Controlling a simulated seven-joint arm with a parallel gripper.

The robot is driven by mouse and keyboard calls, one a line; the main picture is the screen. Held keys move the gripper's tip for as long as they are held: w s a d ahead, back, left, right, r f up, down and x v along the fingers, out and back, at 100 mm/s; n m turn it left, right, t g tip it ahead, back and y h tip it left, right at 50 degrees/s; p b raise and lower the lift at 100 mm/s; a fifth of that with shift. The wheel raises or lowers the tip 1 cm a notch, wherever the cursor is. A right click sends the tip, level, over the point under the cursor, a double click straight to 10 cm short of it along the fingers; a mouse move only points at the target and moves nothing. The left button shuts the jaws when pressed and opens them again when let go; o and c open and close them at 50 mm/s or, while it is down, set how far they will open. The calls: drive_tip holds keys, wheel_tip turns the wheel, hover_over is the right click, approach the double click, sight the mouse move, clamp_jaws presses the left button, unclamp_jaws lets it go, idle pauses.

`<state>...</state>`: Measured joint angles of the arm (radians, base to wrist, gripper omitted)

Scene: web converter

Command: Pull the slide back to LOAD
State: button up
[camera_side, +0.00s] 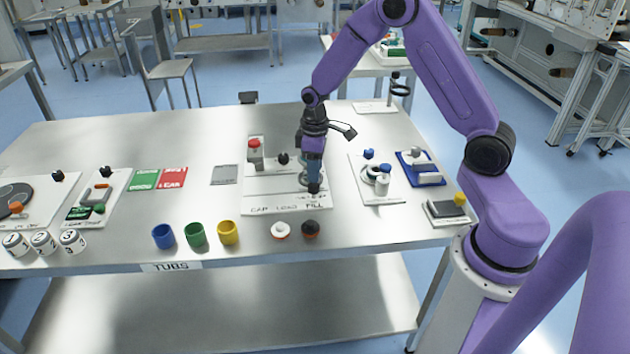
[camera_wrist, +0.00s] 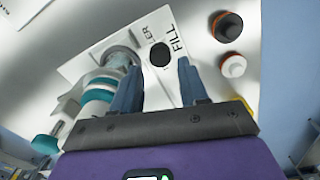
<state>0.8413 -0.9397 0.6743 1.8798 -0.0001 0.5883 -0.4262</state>
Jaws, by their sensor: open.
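The white station board (camera_side: 260,197) has the words CAP, LOAD and FILL along its front edge. A black knob (camera_side: 313,189) is at its right, FILL end. The knob also shows beside the word FILL in the wrist view (camera_wrist: 160,55). My gripper (camera_side: 313,180) points down over this end. In the wrist view its open fingers (camera_wrist: 159,68) stand on either side of the knob, with no grip visible. My fingers partly hide the knob in the side view. A second black knob (camera_side: 283,158) is farther back. A red-topped block (camera_side: 254,145) stands at the back left.
A white cap (camera_side: 280,230) and a black cap (camera_side: 310,228) lie in front of the board. Blue (camera_side: 163,236), green (camera_side: 195,233) and yellow (camera_side: 228,232) tubs stand front left. Another white board (camera_side: 385,197) with a jar is close on the right.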

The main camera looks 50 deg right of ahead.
sight(315, 185)
drive_tip(key=shift+f, duration=2.4)
drive_tip(key=shift+c, duration=0.3)
